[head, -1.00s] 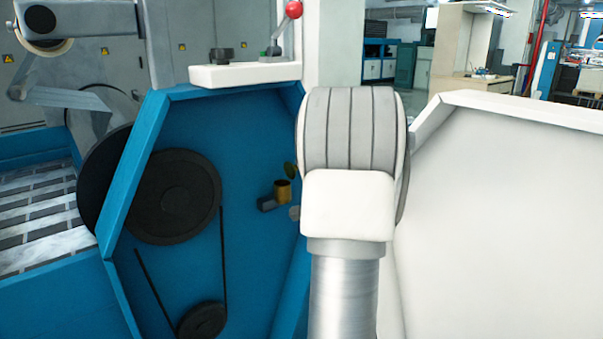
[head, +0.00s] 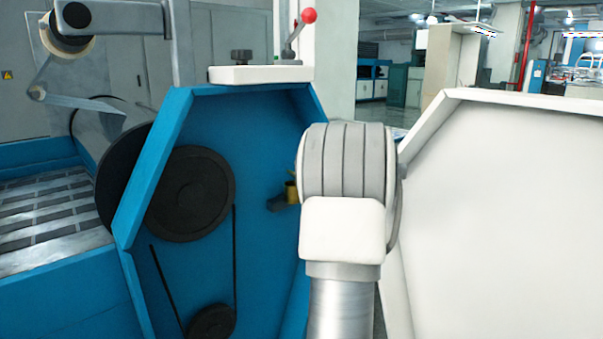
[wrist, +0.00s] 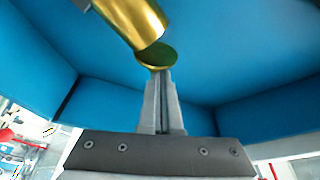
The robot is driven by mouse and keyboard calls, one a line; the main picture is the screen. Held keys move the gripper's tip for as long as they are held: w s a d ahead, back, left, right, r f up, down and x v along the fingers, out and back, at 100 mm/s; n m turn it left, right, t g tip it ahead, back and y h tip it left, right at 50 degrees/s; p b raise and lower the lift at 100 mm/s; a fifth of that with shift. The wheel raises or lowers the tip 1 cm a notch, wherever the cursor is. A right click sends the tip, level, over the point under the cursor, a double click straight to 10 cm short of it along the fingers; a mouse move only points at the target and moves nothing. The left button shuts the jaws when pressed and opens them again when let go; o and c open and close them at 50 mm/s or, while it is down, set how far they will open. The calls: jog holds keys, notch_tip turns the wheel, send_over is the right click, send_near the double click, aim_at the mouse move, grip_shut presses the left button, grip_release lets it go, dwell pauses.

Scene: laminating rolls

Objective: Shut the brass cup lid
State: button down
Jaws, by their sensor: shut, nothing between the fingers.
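The brass cup (wrist: 130,18) shows large at the top of the wrist view, gold and shiny. Its round lid (wrist: 157,55), dark green-gold, stands open at the cup's mouth edge. My gripper (wrist: 162,73) is shut and empty, its fingertips right at the lid's near edge; I cannot tell whether they touch it. In the head view only a sliver of the cup (head: 291,192) shows beside my arm, on the blue panel. The lid and my gripper are hidden there.
The blue machine frame (head: 150,170) has raised rims around the recessed panel. Black pulleys (head: 190,193) and a belt lie left of the cup. A white panel (head: 500,200) stands to the right. A lever with a red knob (head: 309,15) is above.

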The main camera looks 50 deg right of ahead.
jog(key=shift+w+a+f, duration=0.1)
jog(key=shift+a+f, duration=0.15)
jog(key=shift+a, duration=0.25)
jog(key=shift+a+f, duration=0.25)
jog(key=shift+a, duration=0.25)
jog(key=shift+a+f, duration=0.25)
jog(key=shift+f, duration=0.05)
jog(key=shift+f, duration=0.1)
dwell(0.4)
